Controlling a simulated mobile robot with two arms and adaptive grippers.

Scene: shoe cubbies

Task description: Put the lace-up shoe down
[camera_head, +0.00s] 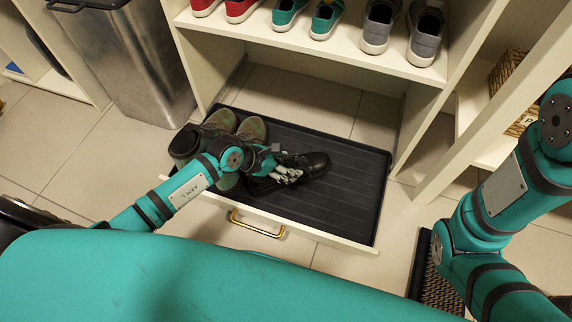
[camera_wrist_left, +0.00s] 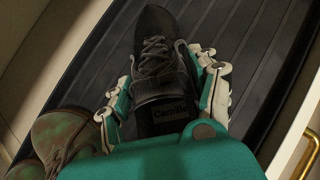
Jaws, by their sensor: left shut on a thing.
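The black lace-up shoe (camera_head: 312,163) is over the dark ribbed tray (camera_head: 345,196) of the pulled-out drawer, its toe pointing right. My left gripper (camera_head: 288,172) is shut on it around the rear part. In the left wrist view the shoe (camera_wrist_left: 153,55) shows grey laces and a labelled insole between the two fingers of my left gripper (camera_wrist_left: 163,85). Whether its sole touches the tray cannot be told. My right gripper is out of view; only my right arm shows at the right.
Olive-brown shoes (camera_head: 250,129) stand at the tray's left end, beside the held shoe, and partly show in the wrist view (camera_wrist_left: 62,135). The tray's right half is bare. A gold handle (camera_head: 257,226) is on the drawer front. A shelf (camera_head: 300,41) with several shoes is above.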

